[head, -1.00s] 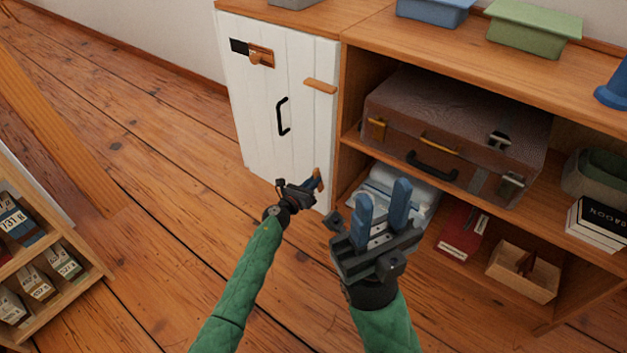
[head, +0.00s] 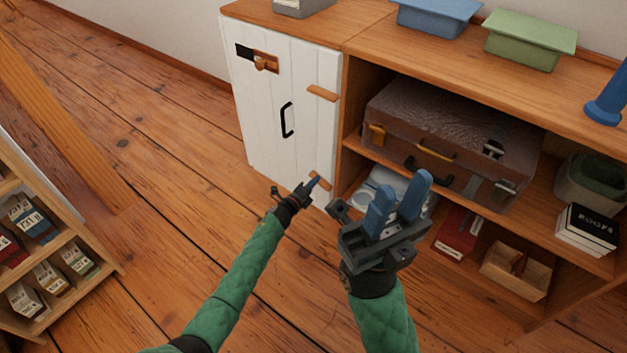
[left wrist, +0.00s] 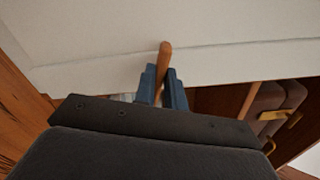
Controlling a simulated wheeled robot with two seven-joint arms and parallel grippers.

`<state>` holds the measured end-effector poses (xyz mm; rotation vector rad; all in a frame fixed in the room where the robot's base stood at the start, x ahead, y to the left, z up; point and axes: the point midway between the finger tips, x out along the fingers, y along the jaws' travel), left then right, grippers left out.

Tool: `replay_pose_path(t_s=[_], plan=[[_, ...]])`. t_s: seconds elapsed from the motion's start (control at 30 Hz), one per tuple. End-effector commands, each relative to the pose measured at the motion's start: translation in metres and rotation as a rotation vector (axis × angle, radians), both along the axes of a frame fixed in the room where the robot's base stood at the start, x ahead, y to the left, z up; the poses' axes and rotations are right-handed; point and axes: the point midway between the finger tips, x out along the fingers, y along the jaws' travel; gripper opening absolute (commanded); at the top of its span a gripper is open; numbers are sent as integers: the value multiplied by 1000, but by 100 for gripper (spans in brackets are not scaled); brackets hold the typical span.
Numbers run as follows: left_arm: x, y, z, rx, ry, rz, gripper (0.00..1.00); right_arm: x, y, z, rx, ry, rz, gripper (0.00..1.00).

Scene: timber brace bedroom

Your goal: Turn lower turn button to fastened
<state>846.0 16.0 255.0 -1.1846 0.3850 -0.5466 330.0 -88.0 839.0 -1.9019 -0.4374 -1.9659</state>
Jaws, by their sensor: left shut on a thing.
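The lower turn button (head: 321,180) is a small wooden bar low on the right edge of the white cabinet door (head: 270,130). It lies slanted in the head view, steeper than the upper turn button (head: 322,93). My left gripper (head: 313,183) is shut on the lower button. In the left wrist view the button (left wrist: 165,55) stands between the two blue fingers (left wrist: 164,82), its tip showing beyond them. Its pivot is hidden. My right gripper (head: 402,188) is open and empty, in front of the shelves.
The door also has a black handle (head: 287,120) and a wooden latch (head: 264,63). Right of it, open shelves hold a brown suitcase (head: 450,140) and a small wooden box (head: 515,270). A rack (head: 60,275) stands at lower left. The floor between is clear.

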Motion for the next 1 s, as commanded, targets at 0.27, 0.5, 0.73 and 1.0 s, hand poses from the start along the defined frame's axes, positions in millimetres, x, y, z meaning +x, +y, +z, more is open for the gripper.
replay_pose_path(t_s=[0.27,0.5,0.73,1.0], plan=[[1,2,-1,-161,117,1,0,0,-2,17,17,-10,-7,34],[2,2,-3,-243,177,2,0,-1,-4,13,13,14,-25,34],[2,3,-4,-274,199,3,0,-1,-6,12,-2,9,-36,34],[2,3,-5,-278,202,3,0,-1,-6,12,-10,5,-33,34]])
